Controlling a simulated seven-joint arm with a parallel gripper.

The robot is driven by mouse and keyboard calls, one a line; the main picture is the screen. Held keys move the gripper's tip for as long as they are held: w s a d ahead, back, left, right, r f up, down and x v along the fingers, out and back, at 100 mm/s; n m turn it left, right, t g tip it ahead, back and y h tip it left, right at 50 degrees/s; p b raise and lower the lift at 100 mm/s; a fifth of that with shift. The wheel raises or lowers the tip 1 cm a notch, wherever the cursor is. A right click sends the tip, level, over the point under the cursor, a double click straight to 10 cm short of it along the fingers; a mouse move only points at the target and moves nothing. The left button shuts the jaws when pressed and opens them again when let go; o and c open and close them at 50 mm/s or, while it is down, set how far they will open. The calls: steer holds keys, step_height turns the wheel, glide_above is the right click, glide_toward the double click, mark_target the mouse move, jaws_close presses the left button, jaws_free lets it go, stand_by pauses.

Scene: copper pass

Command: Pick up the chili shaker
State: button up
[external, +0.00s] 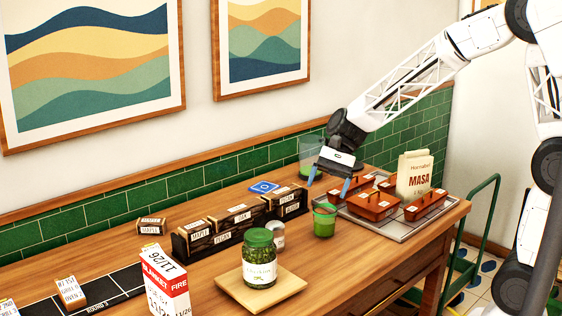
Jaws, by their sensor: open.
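A small silver-grey shaker (278,236) stands on the table just behind and right of a green-lidded jar (259,262). Its label is too small to read, so I cannot tell for sure that it is the chili shaker. The jar partly hides it. My gripper (328,182) points down with its two blue fingertips apart and nothing visible between them. It is above the back right of the table, up and to the right of the shaker, over the area of the green cup (324,222).
The jar stands on a wooden board (228,286). A metal tray (402,233) with several copper-coloured lidded boxes and a masa bag (414,176) is at right. A dark rack (190,246) of labelled blocks is at left. A red-white carton (166,283) stands in front.

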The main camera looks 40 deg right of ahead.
mark_target(277, 222)
steer(key=w+a+f+m+y, duration=0.4)
steer(key=w+a+f, duration=0.2)
steer(key=w+a, duration=0.2)
steer(key=shift+w+m+g, duration=0.3)
steer(key=shift+w, duration=0.75)
steer(key=shift+f, duration=0.2)
steer(key=shift+f, duration=1.65)
steer(key=shift+f, duration=0.1)
steer(key=shift+f, duration=0.5)
steer(key=f, duration=0.1)
steer(key=a+f, duration=0.1)
steer(key=f, duration=0.1)
steer(key=shift+s+a, duration=0.25)
steer(key=shift+s+a+f, duration=0.15)
steer(key=shift+a+f, duration=0.1)
steer(key=shift+a, duration=0.35)
